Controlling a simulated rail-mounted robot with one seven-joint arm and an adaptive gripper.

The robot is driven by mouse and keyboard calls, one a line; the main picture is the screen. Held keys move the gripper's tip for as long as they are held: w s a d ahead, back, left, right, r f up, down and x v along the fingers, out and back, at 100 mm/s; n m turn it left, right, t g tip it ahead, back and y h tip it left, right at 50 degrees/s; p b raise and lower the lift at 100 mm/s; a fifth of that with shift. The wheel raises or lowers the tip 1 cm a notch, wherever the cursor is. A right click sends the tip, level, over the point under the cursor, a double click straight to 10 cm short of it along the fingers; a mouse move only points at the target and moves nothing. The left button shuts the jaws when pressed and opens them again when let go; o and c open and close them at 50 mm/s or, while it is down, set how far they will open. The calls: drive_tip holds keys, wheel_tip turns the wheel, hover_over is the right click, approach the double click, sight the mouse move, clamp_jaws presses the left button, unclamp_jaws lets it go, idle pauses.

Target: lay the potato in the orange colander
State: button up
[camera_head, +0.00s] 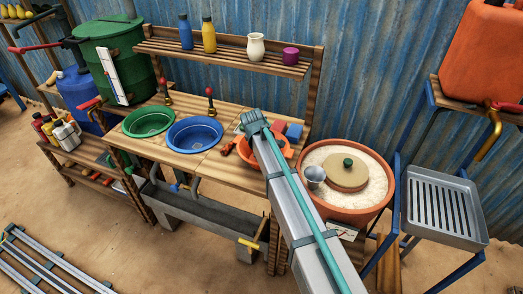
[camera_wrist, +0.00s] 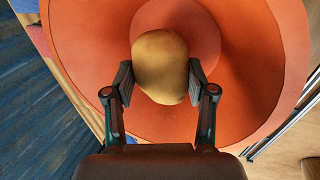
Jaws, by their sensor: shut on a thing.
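The potato (camera_wrist: 160,66) is a tan, rounded lump in the wrist view. My gripper (camera_wrist: 160,80) is shut on it, one finger pad on each side. Behind the potato, the orange colander (camera_wrist: 262,75) fills most of the wrist view, and the potato appears over its bowl. I cannot tell whether the potato touches the colander's floor. In the head view the orange colander (camera_head: 287,151) stands at the right end of the wooden bench, partly covered by my arm. The potato and my gripper's fingers are hidden there.
A blue basin (camera_head: 195,134) and a green basin (camera_head: 148,121) stand left of the colander on the bench (camera_head: 225,170). A terracotta tub (camera_head: 345,208) of pale grains with a lid and metal cup stands close on the right. A shelf (camera_head: 225,58) with bottles runs behind.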

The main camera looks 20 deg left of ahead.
drive_tip(key=shift+f, duration=0.7)
idle(0.4)
idle(0.3)
drive_tip(key=o, duration=1.4)
